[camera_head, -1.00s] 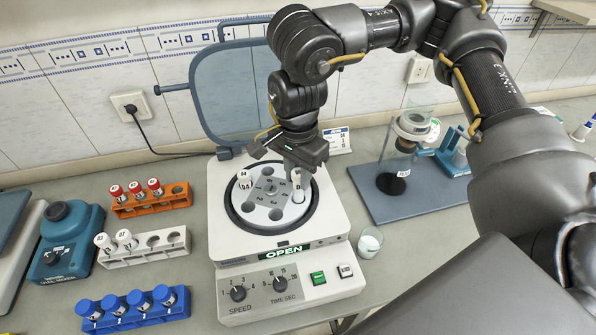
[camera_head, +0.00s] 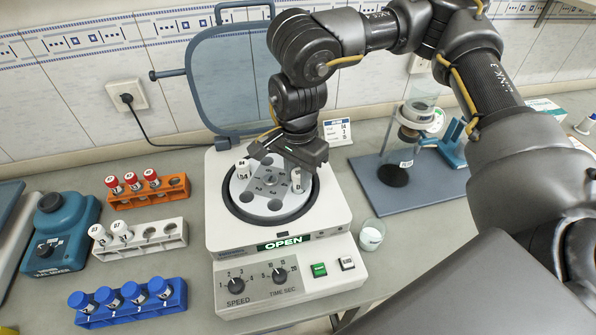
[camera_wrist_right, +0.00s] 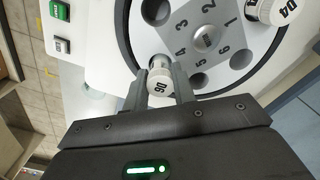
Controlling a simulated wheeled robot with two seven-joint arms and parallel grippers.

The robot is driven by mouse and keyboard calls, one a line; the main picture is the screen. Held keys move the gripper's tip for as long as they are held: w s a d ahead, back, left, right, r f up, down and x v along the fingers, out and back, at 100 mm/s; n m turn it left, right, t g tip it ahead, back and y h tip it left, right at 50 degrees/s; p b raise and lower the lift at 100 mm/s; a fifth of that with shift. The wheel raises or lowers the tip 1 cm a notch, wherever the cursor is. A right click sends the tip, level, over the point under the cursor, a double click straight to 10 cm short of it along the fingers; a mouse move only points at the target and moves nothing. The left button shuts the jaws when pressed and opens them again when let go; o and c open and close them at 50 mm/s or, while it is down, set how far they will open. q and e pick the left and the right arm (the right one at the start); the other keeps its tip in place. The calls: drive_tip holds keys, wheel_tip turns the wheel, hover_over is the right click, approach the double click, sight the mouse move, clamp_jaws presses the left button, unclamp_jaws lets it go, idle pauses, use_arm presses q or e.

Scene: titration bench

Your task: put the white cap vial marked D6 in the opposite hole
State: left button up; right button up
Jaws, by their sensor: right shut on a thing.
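The vial D6, with a white cap, is held between the fingers of my right gripper, as the right wrist view shows (camera_wrist_right: 160,80). In the head view the vial (camera_head: 297,181) is upright at the right side of the centrifuge rotor (camera_head: 270,182). It is at the hole across from the white-capped vial D4 (camera_head: 243,170), which stands in the rotor. How deep D6 sits is hidden. My right gripper (camera_wrist_right: 160,88) is shut on D6. Empty rotor holes show on both sides of D6. My left gripper is not in view.
The centrifuge lid (camera_head: 232,80) stands open behind. Orange (camera_head: 150,194), white (camera_head: 145,243) and blue (camera_head: 135,312) racks with vials are on the left. A small beaker (camera_head: 371,236) stands right of the centrifuge, and a stand (camera_head: 410,185) is further right.

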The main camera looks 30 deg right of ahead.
drive_tip(key=shift+f, duration=0.15)
drive_tip(key=o, duration=1)
drive_tip(key=shift+o, duration=0.2)
drive_tip(key=shift+r+p, duration=3)
drive_tip(key=shift+r, duration=0.55)
